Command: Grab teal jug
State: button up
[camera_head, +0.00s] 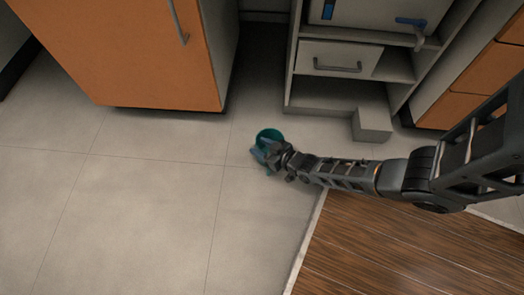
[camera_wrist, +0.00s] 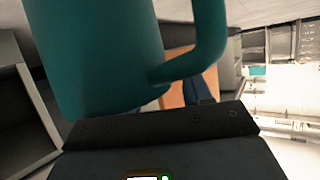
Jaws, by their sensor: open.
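The teal jug (camera_head: 268,136) stands on the grey tiled floor in the head view, its open rim showing. My gripper (camera_head: 263,153) is right at its near side, with bluish fingers that partly cover it. In the wrist view the jug (camera_wrist: 95,62) fills the upper left, very close, with its looped handle on its right. One bluish finger shows below and behind the handle; the other finger is hidden. The gripper is open. I cannot tell whether the fingers touch the jug.
An orange cabinet (camera_head: 130,50) stands at the back left. Orange drawers (camera_head: 487,77) are at the far right. The floor to the left is clear.

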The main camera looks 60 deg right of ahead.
grip_shut()
dwell(0.4)
dwell(0.4)
